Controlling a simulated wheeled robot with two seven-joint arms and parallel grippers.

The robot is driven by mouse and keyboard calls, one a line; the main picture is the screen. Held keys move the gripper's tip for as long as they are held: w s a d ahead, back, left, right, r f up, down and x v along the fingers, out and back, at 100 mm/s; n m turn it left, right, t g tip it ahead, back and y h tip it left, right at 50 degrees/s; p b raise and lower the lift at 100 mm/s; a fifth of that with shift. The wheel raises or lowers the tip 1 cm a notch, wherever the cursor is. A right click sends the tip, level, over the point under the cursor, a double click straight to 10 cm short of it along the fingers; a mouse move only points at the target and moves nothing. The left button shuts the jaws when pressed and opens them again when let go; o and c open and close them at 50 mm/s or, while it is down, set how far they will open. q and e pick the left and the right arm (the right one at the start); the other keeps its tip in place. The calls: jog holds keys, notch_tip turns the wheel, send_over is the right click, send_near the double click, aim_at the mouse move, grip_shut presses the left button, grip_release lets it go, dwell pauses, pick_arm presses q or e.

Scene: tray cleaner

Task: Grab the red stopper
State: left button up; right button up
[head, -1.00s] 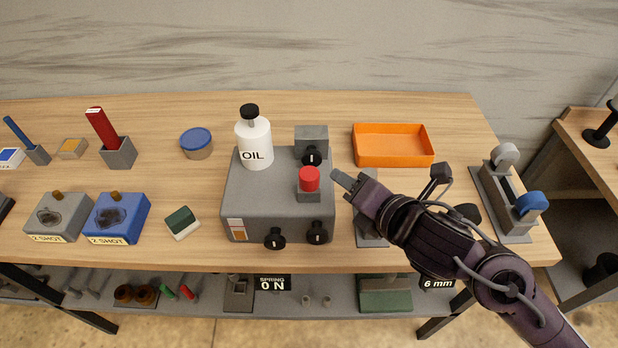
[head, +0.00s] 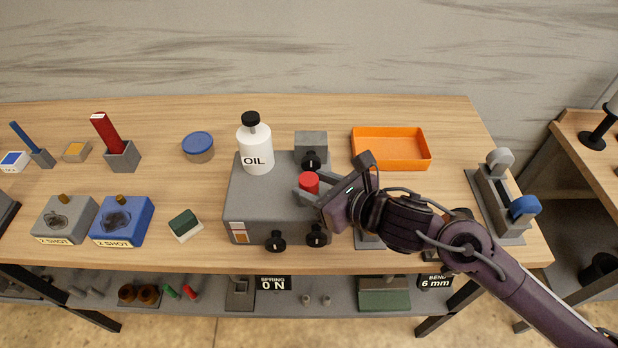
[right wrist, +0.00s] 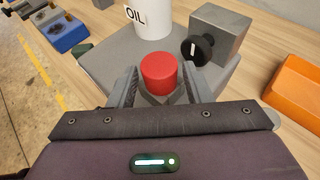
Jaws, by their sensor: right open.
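The red stopper (head: 309,183) is a short red cylinder seated on a grey block on top of the grey machine box (head: 258,205). My right gripper (head: 305,189) is open, its fingers reaching in from the right on either side of the stopper. In the right wrist view the stopper (right wrist: 159,73) stands upright between the two open fingers (right wrist: 159,88), with a gap visible at the sides. The block under the stopper is partly hidden by the gripper. My left gripper is not in view.
A white OIL bottle (head: 256,150) stands on the box behind and left of the stopper. A grey block with a black knob (head: 311,160) is just behind it. An orange tray (head: 391,150) lies to the right.

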jog(key=shift+x, duration=1.15)
jog(key=c, duration=0.8)
jog(key=shift+o, duration=0.2)
